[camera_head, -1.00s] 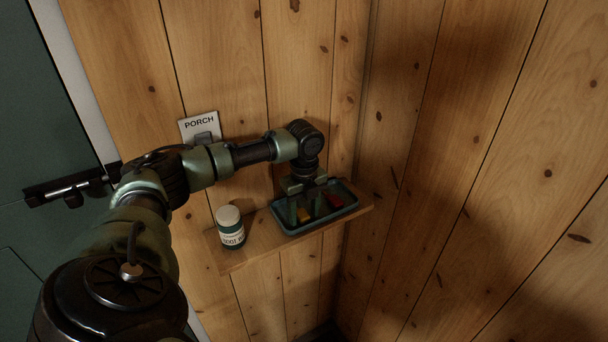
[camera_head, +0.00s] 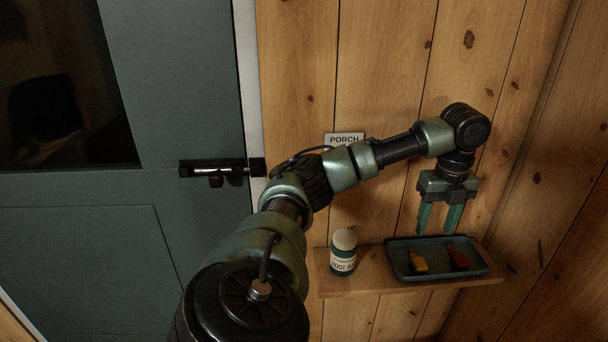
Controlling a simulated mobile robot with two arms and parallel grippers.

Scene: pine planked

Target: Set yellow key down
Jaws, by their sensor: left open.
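The yellow key (camera_head: 418,262) lies in the left part of a dark teal tray (camera_head: 408,277) on a small wooden wall shelf (camera_head: 345,287). A red key-like item (camera_head: 458,259) lies to its right in the same tray. My left gripper (camera_head: 438,230) is open and empty, fingers pointing down, above the back of the tray and apart from both items. My right gripper is not in view.
A jar with a white lid (camera_head: 343,252) stands on the shelf left of the tray. A PORCH sign (camera_head: 344,140) is on the wall, partly behind my arm. A green door (camera_head: 90,240) with a dark latch (camera_head: 215,170) is at left. A wood wall closes off the right.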

